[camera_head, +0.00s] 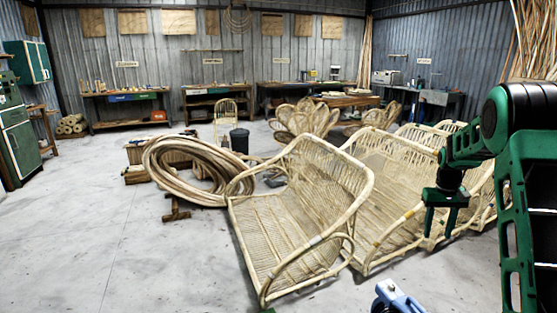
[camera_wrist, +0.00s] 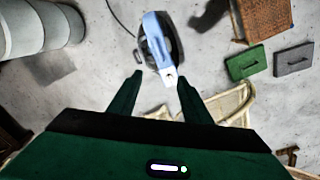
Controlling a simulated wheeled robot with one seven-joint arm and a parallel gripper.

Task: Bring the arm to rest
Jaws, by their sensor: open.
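My gripper (camera_head: 441,229) is at the right in the head view, held in the air in front of the rattan benches. Its two dark green fingers point down and stand apart. In the wrist view my gripper (camera_wrist: 158,82) is open with nothing between its fingers. Beyond the fingertips, a blue and dark handheld tool (camera_wrist: 160,45) lies lower down on the grey floor, with a thin dark cord near it. A blue and white object, probably this tool (camera_head: 397,298), shows at the bottom edge of the head view.
Rattan benches (camera_head: 290,215) fill the middle and right, close to my arm. A coil of rattan poles (camera_head: 190,170) stands left of them. In the wrist view a green case (camera_wrist: 248,63) and a grey case (camera_wrist: 293,59) lie at the right. The floor (camera_head: 80,245) at left is clear.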

